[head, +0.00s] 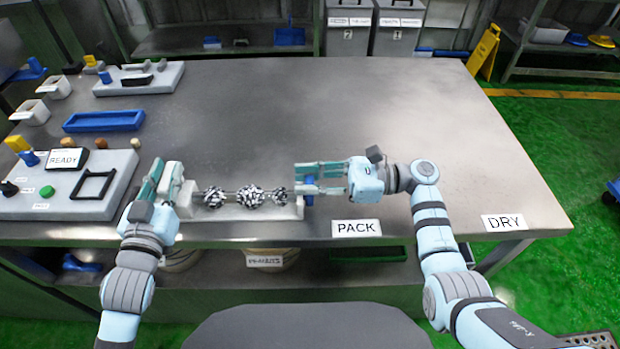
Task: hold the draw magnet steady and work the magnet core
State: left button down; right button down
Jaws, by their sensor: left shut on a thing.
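The draw magnet (277,198) lies level across a white cradle (265,213) near the table's front edge. It is a thin rod with several clumps of black and silver pieces along it. My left gripper (168,183) is shut on the white block at the rod's left end. A blue knob (309,196), which looks like the end of the magnet core, is at the rod's right end. My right gripper (306,179) reaches in from the right, its fingers apart around the knob. The fingers partly hide the knob, and I cannot tell whether they touch it.
A PACK label (356,228) and a DRY label (504,222) lie along the front edge. A panel marked READY (66,158) is at the left, with a blue tray (104,121) behind it. The table's middle and right are clear.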

pick_arm(q)
jog(key=shift+a+f, duration=0.1)
jog(key=shift+f, duration=0.3)
pick_arm(e)
jog(key=shift+d, duration=0.15)
jog(key=d, duration=0.5)
jog(key=shift+d, duration=0.35)
jog(key=c, duration=1.3)
grip_release()
jog(key=d, duration=1.2)
jog(key=shift+s, duration=0.1)
